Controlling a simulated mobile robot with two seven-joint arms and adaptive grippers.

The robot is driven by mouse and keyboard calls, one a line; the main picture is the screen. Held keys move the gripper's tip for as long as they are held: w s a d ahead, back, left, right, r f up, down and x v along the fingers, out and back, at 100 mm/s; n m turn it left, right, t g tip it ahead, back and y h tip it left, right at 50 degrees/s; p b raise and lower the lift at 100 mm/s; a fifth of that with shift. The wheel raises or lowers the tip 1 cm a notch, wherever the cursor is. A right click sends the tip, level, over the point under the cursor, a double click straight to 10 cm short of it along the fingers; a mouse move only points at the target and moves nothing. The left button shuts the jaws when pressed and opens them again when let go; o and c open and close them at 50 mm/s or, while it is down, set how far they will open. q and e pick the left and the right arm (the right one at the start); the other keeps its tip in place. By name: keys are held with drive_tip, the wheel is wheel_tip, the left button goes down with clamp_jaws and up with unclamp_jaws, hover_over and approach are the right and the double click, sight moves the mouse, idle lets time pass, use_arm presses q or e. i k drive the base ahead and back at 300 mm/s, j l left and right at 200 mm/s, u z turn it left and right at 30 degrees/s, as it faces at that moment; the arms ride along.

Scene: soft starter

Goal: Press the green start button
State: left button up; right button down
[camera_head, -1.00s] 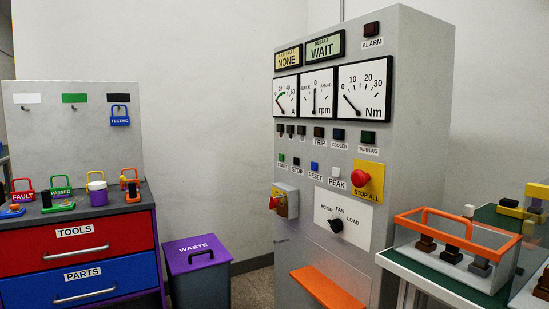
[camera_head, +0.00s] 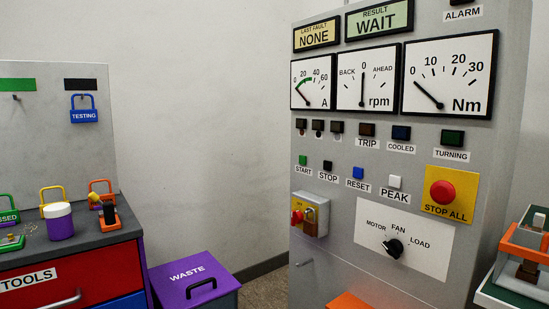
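Nothing covers the start button. Neither of my grippers shows in the head view.
A red STOP ALL button (camera_head: 442,193) and a black selector knob (camera_head: 393,248) are to the right. A purple waste bin (camera_head: 190,272) stands left of the cabinet.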

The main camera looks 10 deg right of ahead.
sight(303, 159)
drive_tip(key=i+j+u, duration=0.1)
drive_tip(key=i+j, duration=0.65)
drive_tip(key=i, duration=0.1)
